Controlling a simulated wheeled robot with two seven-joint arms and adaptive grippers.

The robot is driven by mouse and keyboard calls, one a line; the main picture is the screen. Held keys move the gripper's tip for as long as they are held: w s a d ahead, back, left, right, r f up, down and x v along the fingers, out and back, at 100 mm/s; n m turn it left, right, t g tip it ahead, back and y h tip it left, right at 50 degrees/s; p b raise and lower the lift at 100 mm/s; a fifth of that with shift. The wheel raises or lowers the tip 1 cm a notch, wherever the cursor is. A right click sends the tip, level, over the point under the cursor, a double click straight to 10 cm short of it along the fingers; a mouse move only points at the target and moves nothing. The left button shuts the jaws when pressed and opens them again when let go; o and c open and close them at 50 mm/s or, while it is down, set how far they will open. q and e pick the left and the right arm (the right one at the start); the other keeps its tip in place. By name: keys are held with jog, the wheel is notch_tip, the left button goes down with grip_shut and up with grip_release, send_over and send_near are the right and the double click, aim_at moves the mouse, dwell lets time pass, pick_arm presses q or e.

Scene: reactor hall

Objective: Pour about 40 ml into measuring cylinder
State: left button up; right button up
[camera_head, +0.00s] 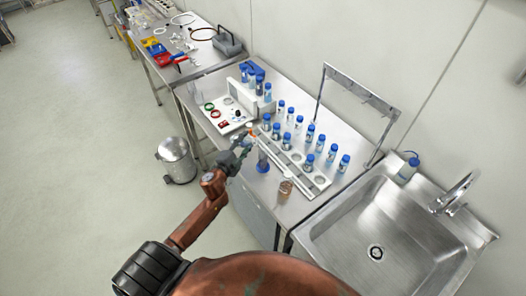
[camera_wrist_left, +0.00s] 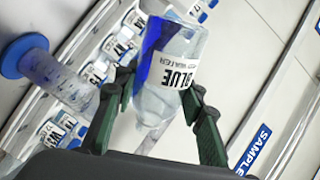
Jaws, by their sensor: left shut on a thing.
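My left gripper (camera_head: 240,152) is over the front of the steel bench. In the left wrist view, its dark green fingers are shut on a clear bottle (camera_wrist_left: 167,85) labelled BLUE WATER. Blue liquid lies along one side of the bottle, which looks tilted. The measuring cylinder (camera_head: 262,162), clear with a blue base, stands on the bench just right of the gripper. In the left wrist view the cylinder (camera_wrist_left: 62,82) is left of the bottle and apart from it. Its fill level cannot be read. My right gripper is not in view.
A rack (camera_head: 290,160) with several blue-capped sample bottles stands behind the cylinder. A small brownish beaker (camera_head: 286,188) is near the front edge. A white tray (camera_head: 226,114) lies left, and a steel sink (camera_head: 375,235) is right. A bin (camera_head: 176,160) stands on the floor.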

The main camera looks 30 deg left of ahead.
aim_at(248, 137)
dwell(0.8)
